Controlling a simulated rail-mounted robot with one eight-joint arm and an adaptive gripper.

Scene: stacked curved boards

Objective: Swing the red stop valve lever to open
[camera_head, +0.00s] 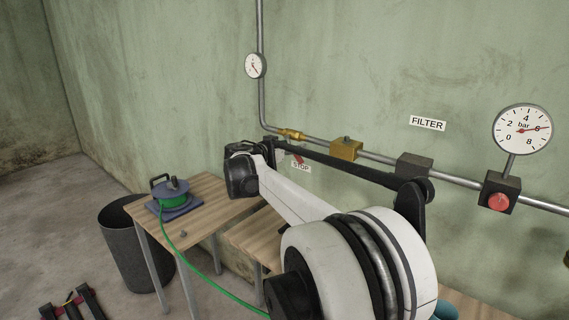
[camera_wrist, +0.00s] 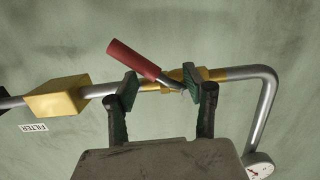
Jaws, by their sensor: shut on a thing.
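The red stop valve lever (camera_wrist: 135,60) shows in the wrist view with its red grip slanting to the upper left from the brass valve (camera_wrist: 205,75). My gripper (camera_wrist: 158,88) has its two fingers on either side of the lever's metal stem, shut on the lever; the exact contact is hard to see. In the head view a small red part of the lever (camera_head: 299,158) shows just above the STOP label (camera_head: 301,167), below the brass valve (camera_head: 291,134). My arm hides most of my gripper there.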

